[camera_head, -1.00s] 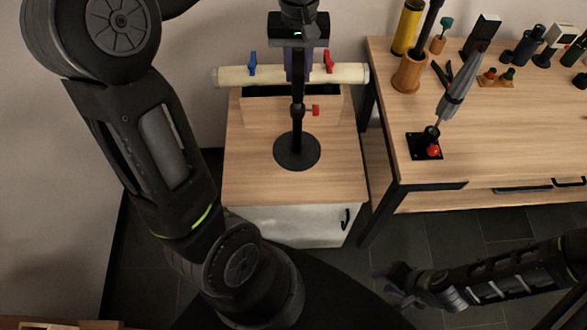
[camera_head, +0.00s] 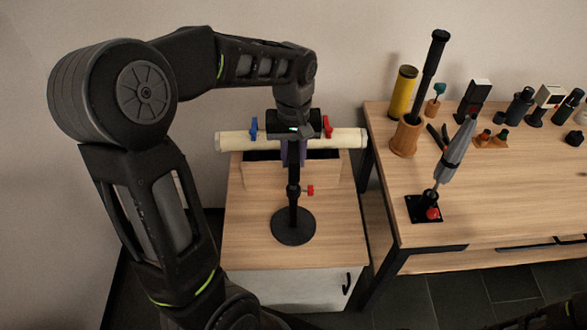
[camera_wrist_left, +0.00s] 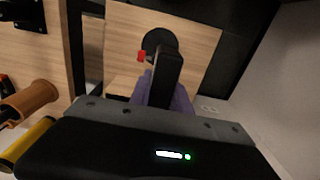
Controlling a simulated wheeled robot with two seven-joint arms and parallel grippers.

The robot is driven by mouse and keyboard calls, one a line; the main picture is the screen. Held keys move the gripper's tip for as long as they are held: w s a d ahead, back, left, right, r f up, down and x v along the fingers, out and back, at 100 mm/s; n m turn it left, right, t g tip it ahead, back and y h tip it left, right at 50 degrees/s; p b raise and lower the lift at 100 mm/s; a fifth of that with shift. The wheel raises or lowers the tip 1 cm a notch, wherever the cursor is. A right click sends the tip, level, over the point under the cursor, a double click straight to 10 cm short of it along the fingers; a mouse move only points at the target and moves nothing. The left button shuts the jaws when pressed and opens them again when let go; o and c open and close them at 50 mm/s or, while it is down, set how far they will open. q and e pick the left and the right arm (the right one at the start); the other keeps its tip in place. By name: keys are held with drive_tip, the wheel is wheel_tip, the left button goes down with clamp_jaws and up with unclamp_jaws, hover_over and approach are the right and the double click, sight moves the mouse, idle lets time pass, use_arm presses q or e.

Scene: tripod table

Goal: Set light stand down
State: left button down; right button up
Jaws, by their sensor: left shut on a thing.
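The light stand (camera_head: 293,226) is black, with a round flat base, an upright pole and a red knob. Its base shows over the wooden cabinet top (camera_head: 250,240); whether it touches the surface I cannot tell. In the left wrist view the stand's pole (camera_wrist_left: 168,70) points away from me, with the round base beyond it. My left gripper (camera_head: 293,153), with purple fingers, is shut on the upper pole; the fingers also show in the left wrist view (camera_wrist_left: 165,98). It hides the stand's top. My right gripper is not in view.
A cream roll (camera_head: 230,141) with blue and red clamps lies across a wooden box behind the stand. The cabinet top around the base is clear.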

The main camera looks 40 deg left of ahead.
use_arm(q)
drive_tip(key=shift+f, duration=1.85)
drive_tip(key=c, duration=1.2)
unclamp_jaws()
wheel_tip(320, 180, up, 12)
drive_tip(key=shift+b, duration=0.5)
drive_tip(key=shift+o, duration=0.4)
